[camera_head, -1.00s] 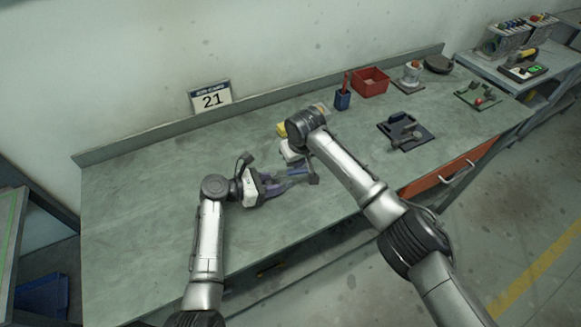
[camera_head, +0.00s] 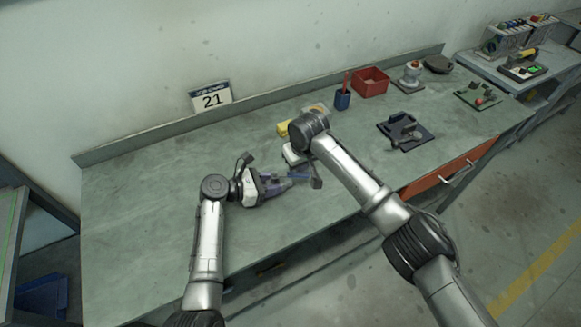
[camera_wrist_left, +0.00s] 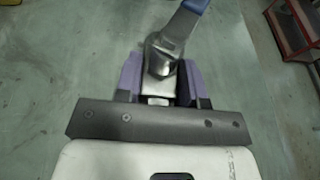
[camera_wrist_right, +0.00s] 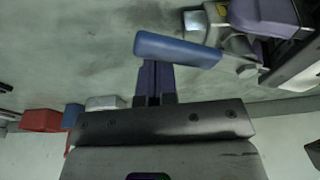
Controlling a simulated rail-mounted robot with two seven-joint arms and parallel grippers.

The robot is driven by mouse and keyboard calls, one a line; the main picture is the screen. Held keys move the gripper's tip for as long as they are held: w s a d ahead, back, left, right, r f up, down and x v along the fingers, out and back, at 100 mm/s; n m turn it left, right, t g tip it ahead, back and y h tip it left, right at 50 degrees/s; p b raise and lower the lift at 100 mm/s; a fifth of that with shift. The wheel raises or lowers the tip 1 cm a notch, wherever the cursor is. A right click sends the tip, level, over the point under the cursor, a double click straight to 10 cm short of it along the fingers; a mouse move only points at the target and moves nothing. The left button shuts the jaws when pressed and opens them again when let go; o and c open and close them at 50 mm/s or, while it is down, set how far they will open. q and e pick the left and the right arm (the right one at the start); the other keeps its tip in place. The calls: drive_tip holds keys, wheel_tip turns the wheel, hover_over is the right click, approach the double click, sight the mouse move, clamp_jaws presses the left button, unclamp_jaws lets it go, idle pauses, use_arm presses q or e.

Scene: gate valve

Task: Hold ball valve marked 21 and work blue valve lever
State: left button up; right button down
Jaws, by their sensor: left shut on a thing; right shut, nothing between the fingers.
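The metal valve body (camera_wrist_left: 160,65) is between the purple fingers of my left gripper (camera_wrist_left: 162,82), which is shut on it above the bench. No number can be read on the valve. Its blue lever (camera_wrist_right: 177,48) sticks out to the left in the right wrist view and also shows at the top of the left wrist view (camera_wrist_left: 195,5). In the head view the lever (camera_head: 298,176) is small and partly hidden. My right gripper (camera_wrist_right: 152,68) is shut and empty, its fingertips close beside the lever; whether they touch it, I cannot tell.
A card marked 21 (camera_head: 211,98) stands against the wall. A red bin (camera_head: 371,82), a blue pen cup (camera_head: 342,99) and a dark fixture (camera_head: 405,131) are on the bench. A yellow item (camera_head: 283,129) lies behind my right wrist. The bench's left part (camera_head: 130,200) is clear.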

drive_tip(key=shift+s+d, duration=0.15)
drive_tip(key=shift+s, duration=0.1)
idle(0.4)
drive_tip(key=shift+s+d, duration=0.1)
drive_tip(key=shift+s, duration=0.35)
